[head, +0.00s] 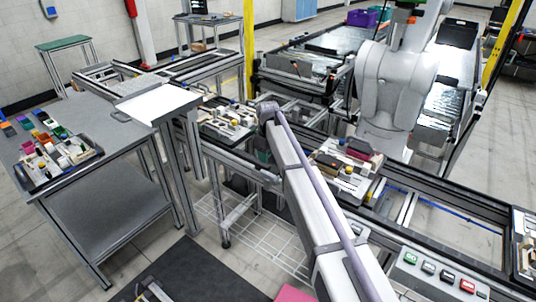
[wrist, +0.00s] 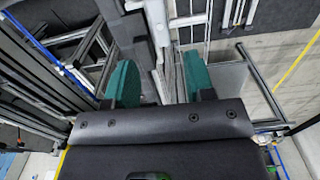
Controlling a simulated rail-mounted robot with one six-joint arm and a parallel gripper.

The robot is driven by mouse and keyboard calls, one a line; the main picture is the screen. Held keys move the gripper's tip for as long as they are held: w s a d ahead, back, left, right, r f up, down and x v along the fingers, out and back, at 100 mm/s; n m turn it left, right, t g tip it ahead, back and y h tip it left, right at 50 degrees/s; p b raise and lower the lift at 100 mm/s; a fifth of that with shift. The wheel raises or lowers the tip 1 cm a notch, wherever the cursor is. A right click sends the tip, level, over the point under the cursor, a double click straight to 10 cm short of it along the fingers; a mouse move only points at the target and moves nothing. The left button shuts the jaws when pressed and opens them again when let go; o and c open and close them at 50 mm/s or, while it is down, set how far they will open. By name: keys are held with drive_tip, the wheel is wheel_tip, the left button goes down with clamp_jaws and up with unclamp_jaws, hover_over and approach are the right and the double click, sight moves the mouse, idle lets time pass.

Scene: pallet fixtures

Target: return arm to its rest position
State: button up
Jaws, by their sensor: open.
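My arm reaches from the lower right to the middle of the head view, over the conveyor's front side, and bends downward at its far end. In the wrist view my gripper (wrist: 160,64) shows two green fingers set wide apart, with nothing between them. Frame bars and floor show beyond the fingers. In the head view the gripper is mostly hidden behind the arm's far end, so I cannot tell exactly how far it is from the conveyor frame.
Pallet fixtures with parts (head: 229,122) (head: 345,165) sit on the conveyor on either side of my arm. A grey table (head: 75,115) holding a parts tray stands left. A white robot arm (head: 385,85) stands behind the conveyor. A button panel (head: 438,272) is lower right.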

drive_tip(key=shift+r, duration=0.7)
drive_tip(key=s+d+m, duration=0.3)
drive_tip(key=s+d, duration=0.4)
drive_tip(key=s, duration=0.4)
drive_tip(key=s+d+m, duration=0.4)
drive_tip(key=s+d, duration=0.4)
drive_tip(key=s, duration=0.4)
drive_tip(key=s+d+m, duration=0.4)
drive_tip(key=s+d, duration=0.3)
drive_tip(key=s, duration=0.5)
drive_tip(key=shift+d+f, duration=0.15)
drive_tip(key=shift+d, duration=0.2)
